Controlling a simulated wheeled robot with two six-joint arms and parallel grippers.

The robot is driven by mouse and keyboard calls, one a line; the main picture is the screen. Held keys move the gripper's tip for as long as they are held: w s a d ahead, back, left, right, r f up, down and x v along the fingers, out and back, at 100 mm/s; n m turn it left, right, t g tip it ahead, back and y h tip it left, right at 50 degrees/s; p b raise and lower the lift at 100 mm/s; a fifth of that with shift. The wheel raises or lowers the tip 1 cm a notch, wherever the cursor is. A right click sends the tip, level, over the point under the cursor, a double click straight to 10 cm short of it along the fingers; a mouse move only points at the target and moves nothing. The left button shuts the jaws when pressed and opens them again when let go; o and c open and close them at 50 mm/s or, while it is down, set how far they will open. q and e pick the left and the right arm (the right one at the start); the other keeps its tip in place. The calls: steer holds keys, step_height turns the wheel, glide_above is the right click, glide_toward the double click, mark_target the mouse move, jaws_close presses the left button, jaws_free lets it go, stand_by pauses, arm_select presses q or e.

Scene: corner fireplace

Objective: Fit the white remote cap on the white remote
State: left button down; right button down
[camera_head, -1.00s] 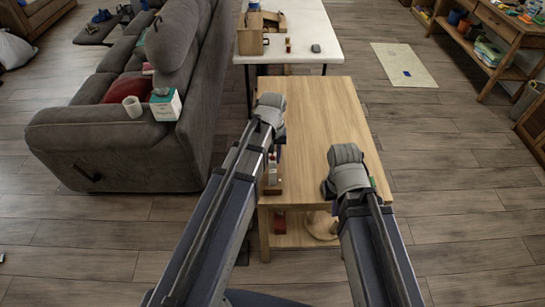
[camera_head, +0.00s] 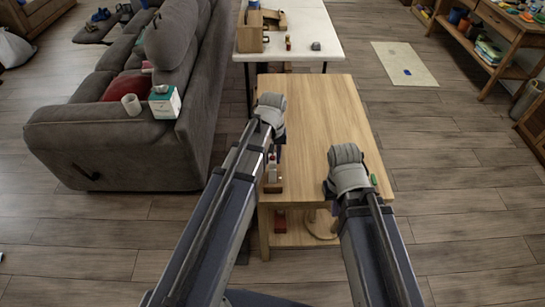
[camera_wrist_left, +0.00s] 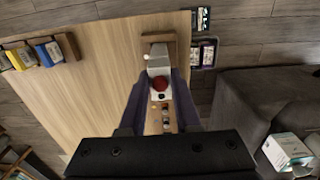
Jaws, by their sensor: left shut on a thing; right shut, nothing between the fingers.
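My left gripper (camera_wrist_left: 160,80) is shut on a small white piece (camera_wrist_left: 158,62), which I take to be the white remote cap. A red round button (camera_wrist_left: 159,84) shows between the fingers. A wooden block (camera_wrist_left: 158,39) lies just beyond the fingertips. In the head view a white upright thing (camera_head: 272,171) with a red spot, possibly the remote, stands on a wooden base at the table's left edge. I cannot tell whether cap and remote touch. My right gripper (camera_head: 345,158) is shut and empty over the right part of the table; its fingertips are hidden.
The wooden table (camera_head: 310,105) is mostly bare in the middle. A rack with several coloured items (camera_wrist_left: 45,52) shows in the left wrist view. A grey sofa (camera_head: 100,145) stands to the left, with a white-green box (camera_head: 165,102) on it. A white table (camera_head: 305,42) is behind.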

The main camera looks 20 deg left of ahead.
arm_select(q)
steer(key=shift+f+b, duration=0.45)
steer(key=c, duration=0.5)
jaws_free()
steer(key=shift+c, duration=0.2)
steer(key=shift+r, duration=0.15)
step_height(320, 180, up, 8)
steer(key=p, duration=0.8)
steer(key=s+d+m+y, duration=0.1)
steer(key=s+d+m, duration=0.6)
steer(key=s+d, duration=0.3)
steer(key=s, duration=0.4)
steer(key=shift+d, duration=0.15)
steer(key=shift+w, duration=0.1)
